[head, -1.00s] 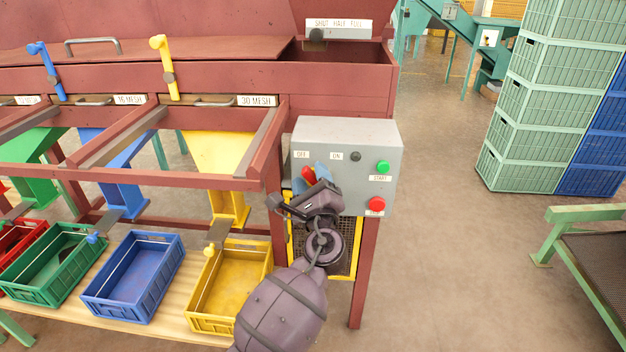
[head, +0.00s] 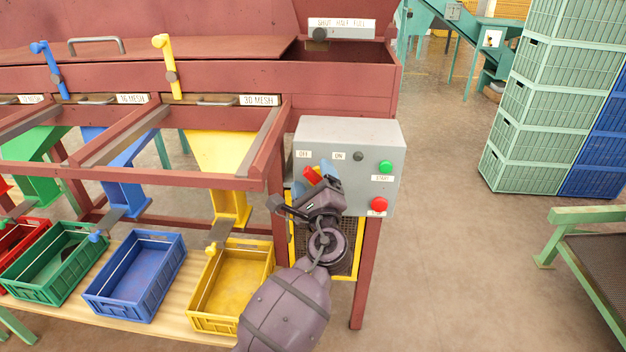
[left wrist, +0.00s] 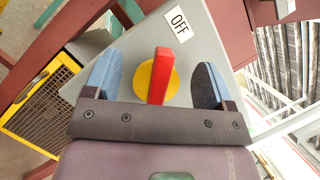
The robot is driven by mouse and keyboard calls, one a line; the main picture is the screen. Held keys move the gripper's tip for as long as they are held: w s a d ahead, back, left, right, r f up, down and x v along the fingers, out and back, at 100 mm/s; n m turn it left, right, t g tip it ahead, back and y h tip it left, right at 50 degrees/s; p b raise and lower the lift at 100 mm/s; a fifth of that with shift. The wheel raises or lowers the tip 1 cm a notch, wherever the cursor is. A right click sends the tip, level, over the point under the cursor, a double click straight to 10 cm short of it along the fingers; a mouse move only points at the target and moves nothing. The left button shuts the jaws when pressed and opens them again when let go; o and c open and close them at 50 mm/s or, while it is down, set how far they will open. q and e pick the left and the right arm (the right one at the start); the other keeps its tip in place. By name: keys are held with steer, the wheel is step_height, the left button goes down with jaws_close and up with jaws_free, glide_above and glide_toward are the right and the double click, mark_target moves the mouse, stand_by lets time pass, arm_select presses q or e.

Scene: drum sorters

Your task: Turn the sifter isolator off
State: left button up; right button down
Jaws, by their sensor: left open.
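The sifter isolator is a red handle (head: 313,175) on the front of the grey control box (head: 350,131), below the OFF label (head: 303,154) and the ON label (head: 338,156). In the left wrist view the red handle (left wrist: 161,75) stands out from a yellow disc (left wrist: 146,80), and the OFF label (left wrist: 178,21) is just beyond it. The handle leans toward the OFF side. My left gripper (head: 316,180) is open at the box, its blue fingertips on either side of the handle with visible gaps. It partly hides the isolator in the head view. My right gripper is not in view.
A dark lamp (head: 358,156), a green START button (head: 386,167) and a red button (head: 379,205) sit right of the isolator. A yellow-framed mesh guard (head: 354,262) is below the box. Yellow (head: 192,318) and blue (head: 100,305) crates stand left.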

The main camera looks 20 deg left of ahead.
arm_select(q)
steer(key=shift+s, duration=0.1)
steer(key=v, duration=1)
steer(key=shift+s+d, duration=0.15)
steer(key=shift+s, duration=0.15)
steer(key=shift+f, duration=0.1)
steer(key=s+f+n+g+h+p, duration=0.2)
steer(key=s+f+n+h, duration=0.1)
steer(key=f+n+h, duration=0.75)
steer(key=s+a+f+n+g+p, duration=0.1)
steer(key=s+a+f+n, duration=0.1)
steer(key=s, duration=0.6)
steer(key=s+a+f+n+g+p, duration=0.1)
steer(key=s+a+f+n+g, duration=0.1)
steer(key=s, duration=0.7)
steer(key=s+a+f+n+g+p, duration=0.1)
steer(key=s+a+f+n, duration=0.3)
steer(key=s+a, duration=0.3)
steer(key=shift+s+f+g+h, duration=0.3)
steer(key=shift+s+f+h, duration=0.15)
steer(key=shift+s+f, duration=0.25)
